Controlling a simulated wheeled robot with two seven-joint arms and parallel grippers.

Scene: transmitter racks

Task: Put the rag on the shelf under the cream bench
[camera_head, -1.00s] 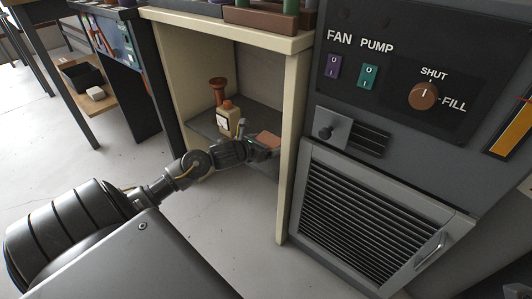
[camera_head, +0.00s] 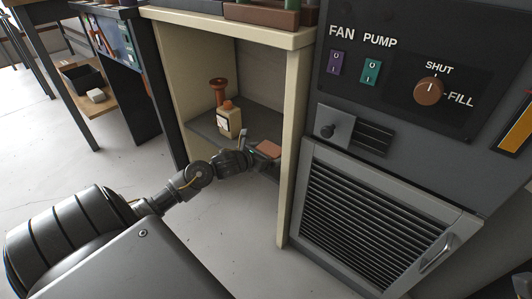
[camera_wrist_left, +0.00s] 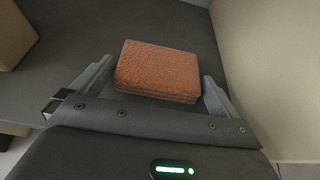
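The rag (camera_head: 268,149), a folded orange-brown cloth, is at the right part of the grey shelf (camera_head: 205,127) under the cream bench (camera_head: 288,150). In the left wrist view the rag (camera_wrist_left: 158,70) lies flat between my left gripper's fingers, with a narrow gap at each side. My left gripper (camera_head: 258,150) is open around it, low over the shelf. It looks to be resting on the shelf, but its underside is hidden. The left gripper also shows in the left wrist view (camera_wrist_left: 157,85).
A cream bottle with an orange cap (camera_head: 229,120) and a brown spool-shaped object (camera_head: 218,90) stand on the shelf left of the rag. The bench's right leg is close to the gripper's right. A grey control cabinet (camera_head: 400,140) stands at the right.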

